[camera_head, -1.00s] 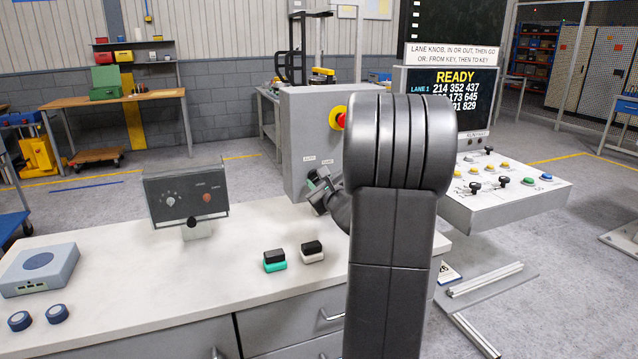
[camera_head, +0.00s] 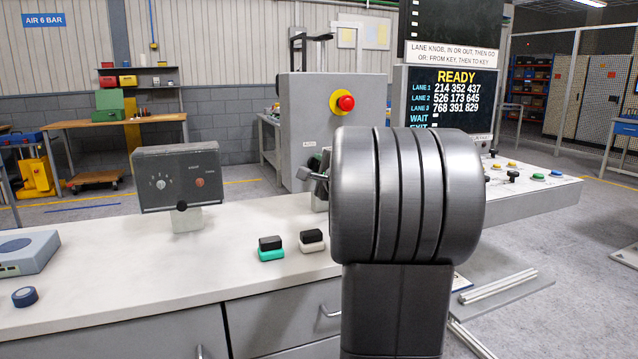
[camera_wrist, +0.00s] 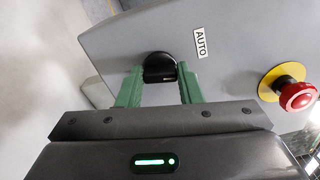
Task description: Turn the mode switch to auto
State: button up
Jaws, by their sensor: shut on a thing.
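The mode switch is a black knob (camera_wrist: 159,67) on the face of a grey control box (camera_head: 305,110). In the wrist view a white label reading AUTO (camera_wrist: 201,43) is right of the knob, and the box face (camera_wrist: 225,50) looks tilted. My gripper (camera_wrist: 160,74) has green fingers, one on each side of the knob, and is shut on it. The knob's pointer direction is hard to read. In the head view my arm hides the knob and most of the gripper.
A red emergency stop button (camera_head: 346,103) on a yellow ring is on the same box, close to my arm. A small dark panel (camera_head: 180,175), a green-based block (camera_head: 271,249) and a white-based block (camera_head: 312,241) stand on the white counter (camera_head: 130,265). A button console (camera_head: 530,195) is at right.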

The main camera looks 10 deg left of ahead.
jog(key=shift+f+n+b, duration=0.15)
jog(key=shift+n+b, duration=1)
jog(key=shift+n, duration=0.05)
jog(key=o, duration=1)
jog(key=b+v, duration=0.1)
jog(key=v, duration=1.2)
jog(key=shift+s+d, duration=0.25)
jog(key=shift+s, duration=0.1)
